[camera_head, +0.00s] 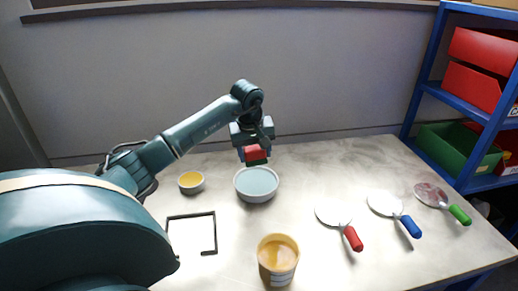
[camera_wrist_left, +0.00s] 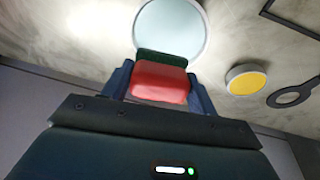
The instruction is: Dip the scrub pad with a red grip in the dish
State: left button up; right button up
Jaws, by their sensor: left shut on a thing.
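The scrub pad with a red grip (camera_head: 256,153) is held by my left gripper (camera_head: 257,150). Its dark green pad shows below the red grip and points down. In the left wrist view the red grip (camera_wrist_left: 161,82) sits between the two blue fingers of my left gripper (camera_wrist_left: 160,88), with the green pad (camera_wrist_left: 161,57) beyond it. The dish (camera_head: 257,185) is a white round bowl with pale blue liquid. The pad is above the dish's far rim, and its exact height cannot be told. The dish also shows in the left wrist view (camera_wrist_left: 170,28). My right gripper is not in view.
A small bowl of yellow stuff (camera_head: 191,182) stands left of the dish. A tub (camera_head: 278,260) stands in front. A black angular frame (camera_head: 192,216) lies at left. Three round-bladed tools with red (camera_head: 353,239), blue (camera_head: 411,227) and green (camera_head: 460,215) handles lie right. Blue shelving (camera_head: 432,85) stands far right.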

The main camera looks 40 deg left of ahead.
aim_at(254, 160)
pick_arm(q)
jog(key=shift+s+f+b, duration=0.15)
jog(key=shift+f+b, duration=0.15)
jog(key=shift+f, duration=0.35)
jog(key=shift+s+b+x, duration=0.2)
jog(key=shift+b+x, duration=0.45)
jog(key=shift+x, duration=0.25)
notch_tip(254, 160, down, 3)
jog(key=shift+d+r+b, duration=0.15)
jog(key=shift+b, duration=0.8)
jog(key=shift+w+f+b, duration=0.1)
jog(key=shift+f+b, duration=0.35)
jog(key=shift+f, duration=0.2)
jog(key=shift+f+b, duration=0.4)
jog(key=shift+f, duration=0.35)
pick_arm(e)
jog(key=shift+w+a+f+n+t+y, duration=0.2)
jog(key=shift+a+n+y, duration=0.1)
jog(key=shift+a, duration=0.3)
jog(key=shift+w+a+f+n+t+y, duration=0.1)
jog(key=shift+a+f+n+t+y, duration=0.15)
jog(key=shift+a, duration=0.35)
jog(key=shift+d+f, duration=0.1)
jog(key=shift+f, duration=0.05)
